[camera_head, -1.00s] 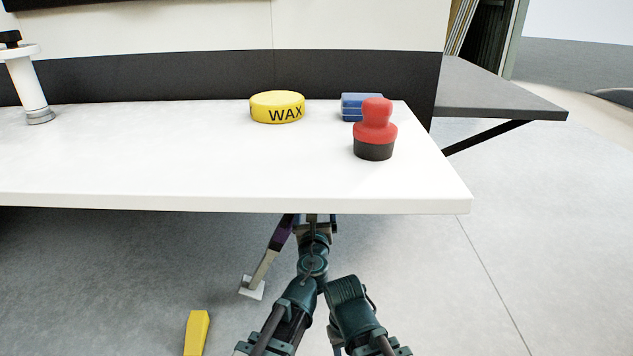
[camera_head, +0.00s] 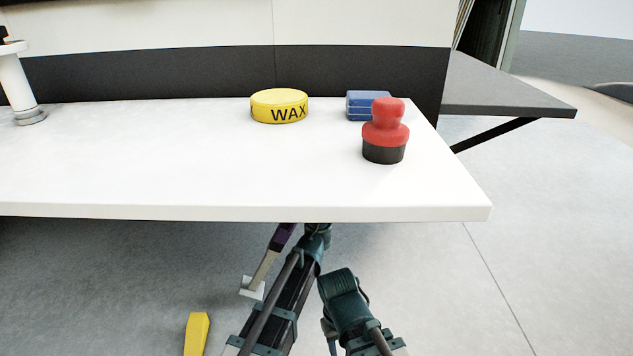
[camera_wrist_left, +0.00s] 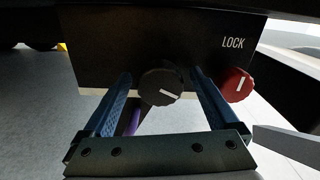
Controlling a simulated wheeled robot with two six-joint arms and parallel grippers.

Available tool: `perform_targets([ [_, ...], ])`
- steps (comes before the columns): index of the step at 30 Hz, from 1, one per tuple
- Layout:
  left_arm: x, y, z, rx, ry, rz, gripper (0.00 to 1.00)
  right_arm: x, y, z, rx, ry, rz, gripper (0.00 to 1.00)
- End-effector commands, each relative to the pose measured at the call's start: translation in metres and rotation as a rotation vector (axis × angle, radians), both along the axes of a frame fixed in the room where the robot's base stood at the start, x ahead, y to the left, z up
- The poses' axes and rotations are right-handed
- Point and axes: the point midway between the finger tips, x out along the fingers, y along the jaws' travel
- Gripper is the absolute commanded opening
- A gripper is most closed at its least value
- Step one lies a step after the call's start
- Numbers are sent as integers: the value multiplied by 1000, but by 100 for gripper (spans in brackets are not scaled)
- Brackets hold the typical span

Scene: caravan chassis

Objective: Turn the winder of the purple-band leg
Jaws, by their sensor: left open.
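The purple-band leg (camera_head: 264,268) slants down below the white table to a pale square foot on the floor. Its purple band (camera_head: 281,237) sits just under the table edge; some purple also shows behind my left finger in the left wrist view (camera_wrist_left: 134,121). A round black knob (camera_wrist_left: 160,87) with a white line sits on a dark panel there. My left gripper (camera_wrist_left: 162,76) is open, its two blue fingers on either side of that knob with small gaps. In the head view the table hides that gripper. My right gripper is not seen; only that arm shows.
A red knob (camera_wrist_left: 236,85) sits right of the black knob, under the word LOCK. The white table (camera_head: 180,165) holds a yellow WAX tin (camera_head: 279,106), blue block (camera_head: 364,105) and red-and-black object (camera_head: 385,132). A yellow wedge (camera_head: 197,333) stands on the floor.

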Motion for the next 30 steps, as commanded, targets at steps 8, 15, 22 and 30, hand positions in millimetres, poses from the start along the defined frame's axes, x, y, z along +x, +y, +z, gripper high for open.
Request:
perform_targets([
  [8,-1,0,0,0,0,0,74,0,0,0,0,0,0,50],
  [15,-1,0,0,0,0,0,31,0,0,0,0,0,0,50],
  [22,-1,0,0,-3,0,1,8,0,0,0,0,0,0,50],
  [30,-1,0,0,-85,0,1,8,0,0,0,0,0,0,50],
])
